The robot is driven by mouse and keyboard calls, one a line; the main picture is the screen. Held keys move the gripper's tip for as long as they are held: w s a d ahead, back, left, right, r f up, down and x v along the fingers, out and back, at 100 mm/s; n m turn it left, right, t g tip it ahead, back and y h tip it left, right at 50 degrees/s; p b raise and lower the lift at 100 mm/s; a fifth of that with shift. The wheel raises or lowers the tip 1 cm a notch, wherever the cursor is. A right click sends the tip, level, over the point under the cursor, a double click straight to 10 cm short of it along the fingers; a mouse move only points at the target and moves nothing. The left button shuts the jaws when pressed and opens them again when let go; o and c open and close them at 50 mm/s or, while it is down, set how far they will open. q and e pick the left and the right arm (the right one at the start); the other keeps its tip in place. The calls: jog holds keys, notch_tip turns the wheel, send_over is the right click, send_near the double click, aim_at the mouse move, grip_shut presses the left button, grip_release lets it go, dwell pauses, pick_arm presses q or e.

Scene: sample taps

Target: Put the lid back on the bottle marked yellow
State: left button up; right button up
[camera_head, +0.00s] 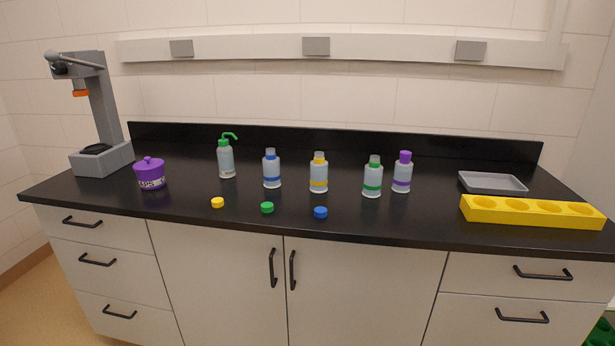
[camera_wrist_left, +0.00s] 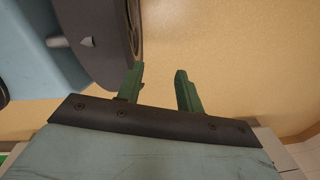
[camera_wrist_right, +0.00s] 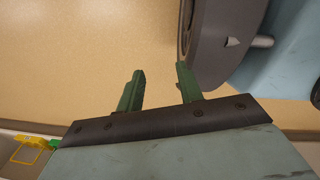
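The bottle marked yellow (camera_head: 319,175) stands upright and without a lid on the black bench, with a yellow band around it. A yellow lid (camera_head: 217,202) lies near the front edge, left of the green lid (camera_head: 267,208) and the blue lid (camera_head: 320,212). My left gripper (camera_wrist_left: 160,85) is open and empty, over the floor beside my base. My right gripper (camera_wrist_right: 158,83) is open and empty, also over the floor. Neither gripper shows in the head view.
Open bottles with blue (camera_head: 271,170) and green (camera_head: 372,178) bands flank the yellow one. A purple-capped bottle (camera_head: 402,173), wash bottle (camera_head: 226,160), purple jar (camera_head: 149,174), grey stand (camera_head: 104,110), grey tray (camera_head: 492,183) and yellow rack (camera_head: 530,212) also stand there. The front middle is mostly clear.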

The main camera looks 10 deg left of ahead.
notch_tip(320, 180, up, 2)
jog(key=shift+p, duration=0.85)
jog(key=shift+d, duration=0.1)
